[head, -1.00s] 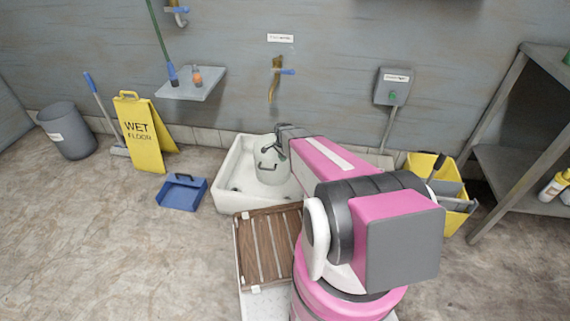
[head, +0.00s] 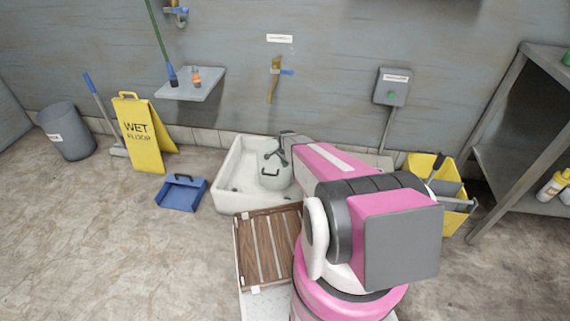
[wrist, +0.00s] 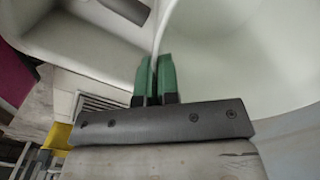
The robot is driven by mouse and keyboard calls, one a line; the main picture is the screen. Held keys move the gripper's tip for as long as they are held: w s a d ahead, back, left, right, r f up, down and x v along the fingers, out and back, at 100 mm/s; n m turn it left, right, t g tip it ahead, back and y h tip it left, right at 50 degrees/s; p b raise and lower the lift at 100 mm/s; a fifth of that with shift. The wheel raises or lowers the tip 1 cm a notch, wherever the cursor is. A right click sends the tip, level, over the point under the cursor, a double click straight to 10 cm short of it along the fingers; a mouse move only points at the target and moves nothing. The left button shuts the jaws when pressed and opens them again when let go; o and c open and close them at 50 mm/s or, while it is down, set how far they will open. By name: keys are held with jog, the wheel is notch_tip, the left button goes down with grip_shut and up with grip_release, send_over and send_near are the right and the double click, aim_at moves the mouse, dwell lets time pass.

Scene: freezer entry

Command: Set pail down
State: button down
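The pale pail (head: 272,180) with a dark handle is inside the white floor basin (head: 228,190), towards its right side. My gripper (head: 278,155) is at the pail's upper rim, partly hidden by my pink arm. In the wrist view, the two green fingertips (wrist: 155,78) are close together on either side of the pail's thin wall. The pail's pale inside (wrist: 235,60) fills the right of that view. The pail's base is low in the basin, but I cannot tell whether it touches the floor of it.
A wooden slatted board (head: 265,245) lies in front of the basin. A tap (head: 275,75) is on the wall above. A blue dustpan (head: 182,193) and a yellow wet-floor sign (head: 142,135) stand left. A yellow mop bucket (head: 425,165) and metal shelf (head: 515,140) are right.

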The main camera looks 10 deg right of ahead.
jog(key=c, duration=1.4)
grip_release()
jog(key=shift+o, duration=0.2)
jog(key=shift+r, duration=0.1)
notch_tip(320, 180, up, 12)
jog(key=s+a+r+n, duration=0.2)
jog(key=s+r+n, duration=0.4)
jog(key=s, duration=0.5)
jog(key=s+a+r+n, duration=0.1)
jog(key=s+r+n, duration=0.6)
jog(key=s+r, duration=0.4)
jog(key=shift+s+a+n, duration=0.3)
jog(key=shift+s+a, duration=0.05)
jog(key=shift+s, duration=0.15)
